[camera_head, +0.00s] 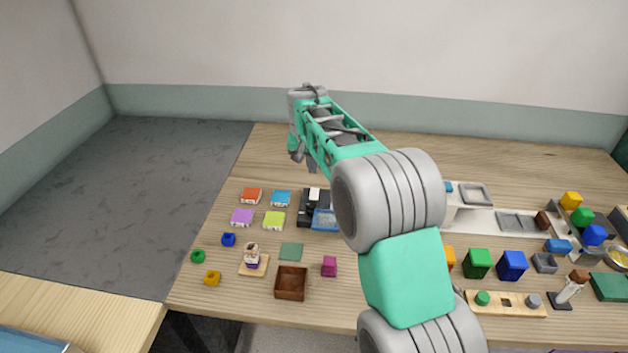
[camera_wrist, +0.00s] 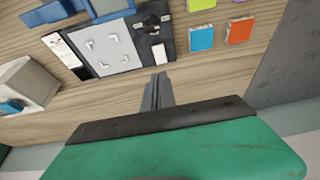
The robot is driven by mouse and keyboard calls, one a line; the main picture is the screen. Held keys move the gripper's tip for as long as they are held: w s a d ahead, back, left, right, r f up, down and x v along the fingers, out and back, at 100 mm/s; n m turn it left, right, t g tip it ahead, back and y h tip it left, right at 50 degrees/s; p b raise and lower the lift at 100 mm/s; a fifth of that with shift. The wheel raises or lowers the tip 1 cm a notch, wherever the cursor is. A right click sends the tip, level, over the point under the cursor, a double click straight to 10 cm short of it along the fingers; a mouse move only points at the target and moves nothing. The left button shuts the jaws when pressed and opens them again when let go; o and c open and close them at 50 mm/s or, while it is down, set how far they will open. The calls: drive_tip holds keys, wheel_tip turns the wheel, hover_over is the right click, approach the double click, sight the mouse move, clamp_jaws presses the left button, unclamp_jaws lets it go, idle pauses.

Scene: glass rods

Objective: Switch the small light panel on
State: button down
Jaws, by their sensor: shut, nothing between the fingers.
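A flat pale grey panel with white corner marks (camera_wrist: 112,52) sits on a dark base (camera_wrist: 163,45) in the wrist view; I take it for the small light panel. A black raised knob or switch (camera_wrist: 152,23) stands on the dark base beside it. No clear glow shows; whether it is lit I cannot tell. In the head view the dark base (camera_head: 306,212) is partly hidden behind my arm. My gripper (camera_wrist: 158,77) is shut and empty, with its fingertips near the edge of the dark base. In the head view my gripper (camera_head: 297,157) is above the table's back part.
An orange tile (camera_wrist: 240,30) and a blue tile (camera_wrist: 201,38) lie right of the base in the wrist view. A pale box (camera_wrist: 28,82) stands left. A brown open box (camera_head: 291,283) and coloured blocks occupy the front. Bare wood (camera_head: 300,140) lies behind the objects.

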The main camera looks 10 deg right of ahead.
drive_tip(key=shift+v, duration=0.95)
drive_tip(key=s+d+r+n, duration=0.1)
drive_tip(key=s+r, duration=0.3)
drive_tip(key=s, duration=0.5)
drive_tip(key=s+f+n, duration=0.1)
drive_tip(key=s+f, duration=0.2)
drive_tip(key=s, duration=0.9)
drive_tip(key=s+f+n+y, duration=0.1)
drive_tip(key=s+f+n, duration=0.1)
drive_tip(key=s, duration=1)
drive_tip(key=shift+s+f, duration=0.2)
drive_tip(key=shift+f, duration=0.4)
